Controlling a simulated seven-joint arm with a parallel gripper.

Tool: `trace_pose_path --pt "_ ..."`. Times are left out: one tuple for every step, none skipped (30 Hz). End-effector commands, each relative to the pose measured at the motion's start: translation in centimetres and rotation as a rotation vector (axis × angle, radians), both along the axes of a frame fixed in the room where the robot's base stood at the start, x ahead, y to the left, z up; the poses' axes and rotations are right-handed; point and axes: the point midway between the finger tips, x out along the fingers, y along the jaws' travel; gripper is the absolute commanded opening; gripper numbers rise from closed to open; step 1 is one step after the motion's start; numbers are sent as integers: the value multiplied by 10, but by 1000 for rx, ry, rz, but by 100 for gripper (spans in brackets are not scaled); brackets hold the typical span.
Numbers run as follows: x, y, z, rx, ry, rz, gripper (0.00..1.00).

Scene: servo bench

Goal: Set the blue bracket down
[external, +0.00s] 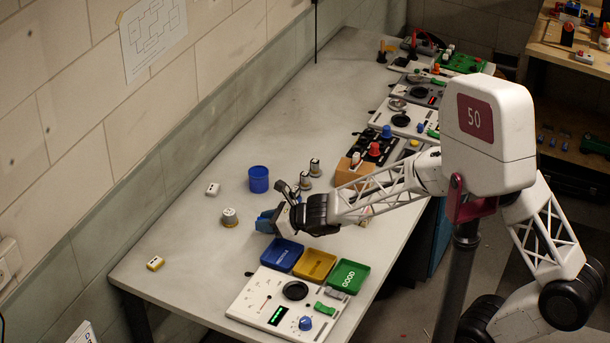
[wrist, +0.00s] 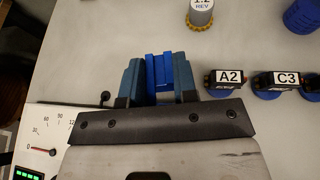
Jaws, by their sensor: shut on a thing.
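The blue bracket (wrist: 159,73) is a small ridged blue piece between the two blue-grey fingers of my gripper (wrist: 158,82) in the wrist view. The fingers touch it on both sides, and its lower end is hidden behind the dark gripper plate. In the external view my gripper (external: 267,221) is over the table, just behind the blue tray (external: 282,255) and right of a grey-topped cylinder (external: 230,217). There the bracket cannot be told apart from the blue fingers. Its height above the table is unclear.
Yellow (external: 314,265) and green (external: 348,277) trays stand beside the blue one, behind a white panel (external: 255,295). Parts labelled A2 (wrist: 229,78) and C3 (wrist: 283,79) lie right of my gripper. A blue cup (external: 259,180) stands behind. The table's left side is mostly clear.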

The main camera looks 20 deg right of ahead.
Motion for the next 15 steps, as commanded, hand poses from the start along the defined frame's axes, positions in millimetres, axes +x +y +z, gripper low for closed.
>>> trace_pose_path --pt "16 -9 4 0 -3 -31 5" --pt "24 -14 6 -2 -3 -49 5" --pt "35 -20 8 -2 -3 -71 5" --pt "43 -26 10 -4 -2 -89 5" --pt "51 -30 13 -4 -3 -106 5" --pt "61 -38 15 -5 -3 -129 5" --pt "69 -43 17 -5 -4 -146 5" --pt "77 -49 19 -7 -3 -164 5" --pt "87 -57 22 -8 -4 -186 5" --pt "94 -63 25 -7 -4 -203 5" --pt "102 -69 26 -8 -4 -221 5" --pt "112 -78 29 -8 -4 -245 5" --pt "119 -84 31 -8 -4 -261 5" --pt "126 -91 34 -9 -5 -279 5" --pt "135 -100 37 -9 -4 -302 5"
